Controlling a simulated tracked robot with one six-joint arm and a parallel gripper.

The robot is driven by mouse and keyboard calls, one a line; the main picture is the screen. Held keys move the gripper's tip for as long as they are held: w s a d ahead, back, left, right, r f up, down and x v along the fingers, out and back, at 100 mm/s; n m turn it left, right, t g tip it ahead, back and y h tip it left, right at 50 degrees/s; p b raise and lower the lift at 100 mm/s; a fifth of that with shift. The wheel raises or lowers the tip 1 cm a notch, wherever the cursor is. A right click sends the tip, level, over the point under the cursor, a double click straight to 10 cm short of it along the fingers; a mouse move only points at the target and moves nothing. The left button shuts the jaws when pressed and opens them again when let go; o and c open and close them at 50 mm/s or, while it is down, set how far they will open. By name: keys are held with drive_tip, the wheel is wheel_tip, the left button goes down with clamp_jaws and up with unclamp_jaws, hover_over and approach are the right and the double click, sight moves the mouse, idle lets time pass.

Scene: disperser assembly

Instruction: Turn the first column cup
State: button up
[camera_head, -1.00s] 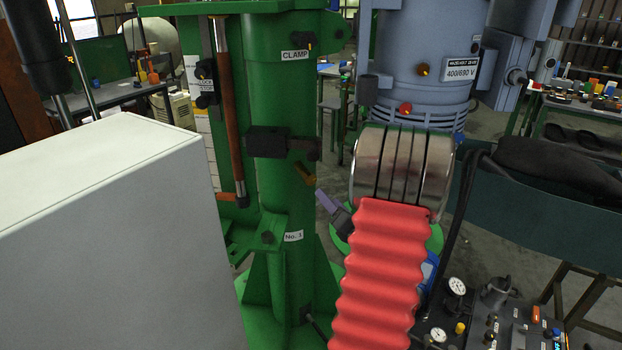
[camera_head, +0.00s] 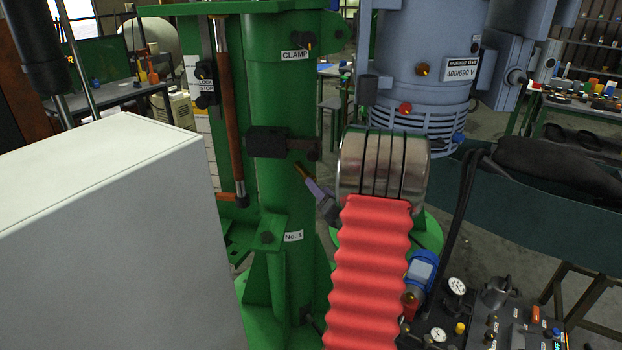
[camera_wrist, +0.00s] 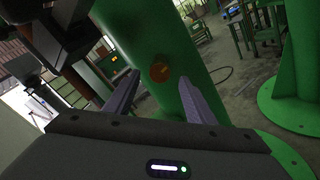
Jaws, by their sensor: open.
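The first column cup looks like a small brass-orange piece (camera_head: 301,171) on the side of the green column (camera_head: 275,190) labelled "No. 1" and "CLAMP". My gripper (camera_wrist: 158,77) is open, with one finger on each side of the cup in that view. In the head view my gripper's finger (camera_head: 316,188) reaches close to the cup from the lower right. Whether the fingers touch it cannot be told.
A dark clamp block (camera_head: 268,142) sticks out of the column just above the cup. A grey-blue motor housing (camera_head: 425,60) stands behind. A pale cabinet (camera_head: 110,220) fills the left. A gauge panel (camera_head: 470,325) stands at the lower right.

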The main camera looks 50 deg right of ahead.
drive_tip(key=x, duration=0.7)
drive_tip(key=shift+w+d, duration=0.1)
drive_tip(key=shift+w, duration=0.15)
drive_tip(key=shift+c, duration=0.3)
drive_tip(key=c, duration=0.9)
drive_tip(key=shift+d, duration=0.2)
drive_tip(key=shift+c, duration=0.4)
drive_tip(key=shift+a, duration=0.1)
